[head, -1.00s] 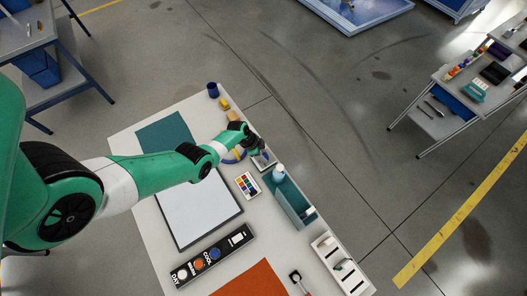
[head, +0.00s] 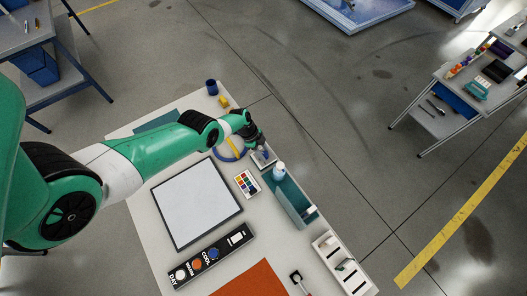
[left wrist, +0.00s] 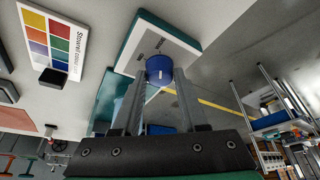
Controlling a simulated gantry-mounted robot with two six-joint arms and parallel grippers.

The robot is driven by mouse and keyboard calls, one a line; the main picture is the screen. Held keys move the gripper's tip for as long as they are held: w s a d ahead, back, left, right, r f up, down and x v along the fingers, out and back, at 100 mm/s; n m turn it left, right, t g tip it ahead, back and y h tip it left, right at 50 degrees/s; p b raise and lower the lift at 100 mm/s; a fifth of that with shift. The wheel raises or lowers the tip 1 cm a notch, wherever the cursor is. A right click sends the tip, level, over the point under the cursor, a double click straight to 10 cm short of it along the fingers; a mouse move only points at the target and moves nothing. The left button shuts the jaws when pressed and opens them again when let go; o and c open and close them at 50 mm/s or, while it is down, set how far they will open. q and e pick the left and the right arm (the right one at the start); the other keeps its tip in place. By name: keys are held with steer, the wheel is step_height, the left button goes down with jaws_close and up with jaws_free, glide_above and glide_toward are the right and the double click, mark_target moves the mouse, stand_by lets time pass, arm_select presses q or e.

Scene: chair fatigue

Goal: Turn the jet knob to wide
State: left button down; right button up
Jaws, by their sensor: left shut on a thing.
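The jet knob (left wrist: 162,68) is a blue round knob with a small white mark, seen in the left wrist view. It stands on a pale plate with a teal edge (left wrist: 158,36), which has dark slots or markings. My left gripper (left wrist: 160,76) is shut on the knob, one finger on each side. In the head view, my left gripper (head: 262,149) is over a small grey unit (head: 265,159) at the table's far right edge; the knob is mostly hidden there. I cannot read a jet setting. My right gripper is not in view.
A teal open bin (head: 289,203) with a white bottle (head: 279,171) stands close to the unit. A colour chart (head: 246,184), a blue ring (head: 229,151) and a framed white board (head: 197,203) lie nearby. A blue cup (head: 212,87) stands at the far end.

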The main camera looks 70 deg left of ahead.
arm_select(q)
steer(key=shift+c, duration=2.2)
jaws_free()
steer(key=p+v, duration=1.1)
steer(key=shift+s+r, duration=0.15)
steer(key=shift+r, duration=0.1)
